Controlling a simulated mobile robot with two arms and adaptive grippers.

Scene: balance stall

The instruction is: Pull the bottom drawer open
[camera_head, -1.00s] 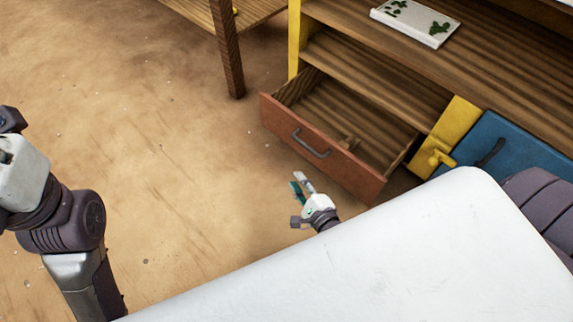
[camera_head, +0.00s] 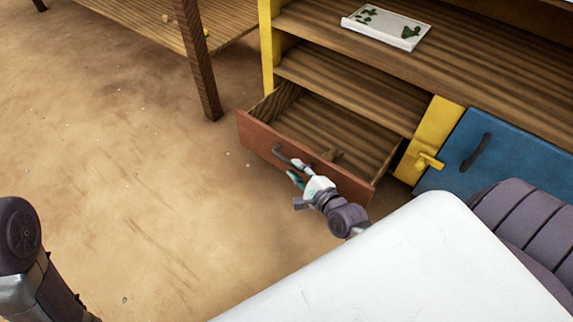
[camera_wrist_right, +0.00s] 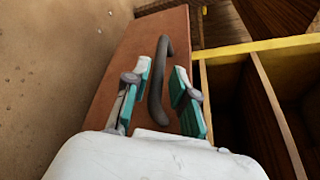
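The bottom drawer (camera_head: 262,134) has a reddish-brown front and stands partly open below the wooden shelves. Its dark curved handle (camera_head: 284,156) is on the front and shows in the right wrist view (camera_wrist_right: 157,88). My right gripper (camera_head: 297,171) is at the handle in the head view. In the right wrist view its two teal-padded fingers (camera_wrist_right: 160,92) are apart, one on each side of the handle, with gaps visible. My left gripper is out of view; only part of the left arm shows at lower left.
A blue door (camera_head: 503,150) with a dark handle and a yellow latch (camera_head: 428,161) is right of the drawer. A white tray with green leaves (camera_head: 385,28) lies on the upper shelf. A wooden table leg (camera_head: 198,65) stands left. The floor before the drawer is clear.

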